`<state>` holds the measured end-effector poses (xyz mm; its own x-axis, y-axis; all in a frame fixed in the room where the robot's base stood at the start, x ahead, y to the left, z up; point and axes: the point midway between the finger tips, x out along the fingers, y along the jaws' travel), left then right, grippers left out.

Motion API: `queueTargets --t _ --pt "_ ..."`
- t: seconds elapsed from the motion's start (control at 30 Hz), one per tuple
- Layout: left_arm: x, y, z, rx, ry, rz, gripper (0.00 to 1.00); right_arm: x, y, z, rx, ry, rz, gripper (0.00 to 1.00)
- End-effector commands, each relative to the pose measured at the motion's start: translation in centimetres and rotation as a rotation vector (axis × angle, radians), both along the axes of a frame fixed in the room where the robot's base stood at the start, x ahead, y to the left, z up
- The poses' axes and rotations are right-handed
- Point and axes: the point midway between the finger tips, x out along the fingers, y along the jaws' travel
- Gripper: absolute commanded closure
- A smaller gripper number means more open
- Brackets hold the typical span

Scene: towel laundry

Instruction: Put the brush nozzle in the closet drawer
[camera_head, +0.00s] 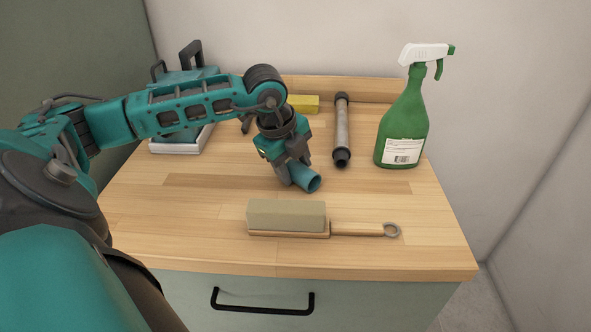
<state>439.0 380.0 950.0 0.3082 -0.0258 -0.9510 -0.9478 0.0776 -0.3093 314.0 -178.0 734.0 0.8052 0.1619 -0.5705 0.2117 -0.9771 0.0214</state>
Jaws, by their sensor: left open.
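A short teal tube with an open round end, which looks like the brush nozzle (311,182), lies on the wooden top of the closet, near the middle. My left gripper (292,172) is over its back-left end and points down. The gripper is open, with its fingers at the nozzle; whether they touch it I cannot tell. The gripper hides the rest of the nozzle. The closet drawer (365,300) is in the green-grey front below the top, with a black bar handle (262,309). It appears closed. My right gripper is not in view.
A wooden-handled brush (287,216) lies in front of the nozzle. A grey tube (341,130) and green spray bottle (402,125) stand or lie to the right. A yellow block (304,104) is behind. A teal case-like object (183,146) is at back left.

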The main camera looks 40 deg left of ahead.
Motion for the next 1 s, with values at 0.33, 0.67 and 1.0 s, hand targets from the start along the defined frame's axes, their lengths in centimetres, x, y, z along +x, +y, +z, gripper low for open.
queueTargets --t 0.33,0.67,1.0 --pt "0.0 0.0 0.0 0.000 0.000 0.000 0.67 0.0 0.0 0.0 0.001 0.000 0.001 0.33" --pt "0.0 0.0 0.1 0.001 0.000 0.000 0.88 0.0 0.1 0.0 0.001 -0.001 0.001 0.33" --pt "0.1 0.0 1.5 0.001 -0.004 0.000 0.88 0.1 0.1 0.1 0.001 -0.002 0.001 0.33"
